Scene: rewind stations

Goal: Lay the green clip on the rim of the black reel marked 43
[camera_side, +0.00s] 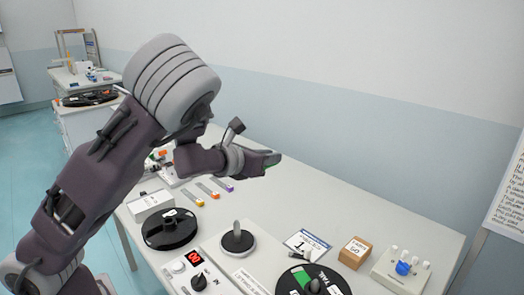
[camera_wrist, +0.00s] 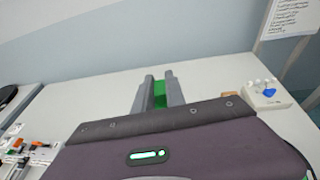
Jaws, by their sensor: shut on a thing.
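My gripper (camera_side: 271,158) is raised above the back part of the table, pointing right, and is shut on a small green clip (camera_side: 267,166). In the wrist view the clip (camera_wrist: 159,95) shows between the two grey fingers (camera_wrist: 159,78). A black reel (camera_side: 169,230) lies at the left of the table, below my arm. Another black reel (camera_side: 333,277) with white and green markings lies at the front edge of the picture, partly cut off. I cannot read the number 43 on either reel.
A grey spindle on a black base (camera_side: 238,241) stands between the reels. A control box with a red display (camera_side: 194,258), a card marked 1 (camera_side: 306,243), a cardboard box (camera_side: 355,252) and a pegged block with a blue knob (camera_side: 402,268) stand nearby. The table's back is clear.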

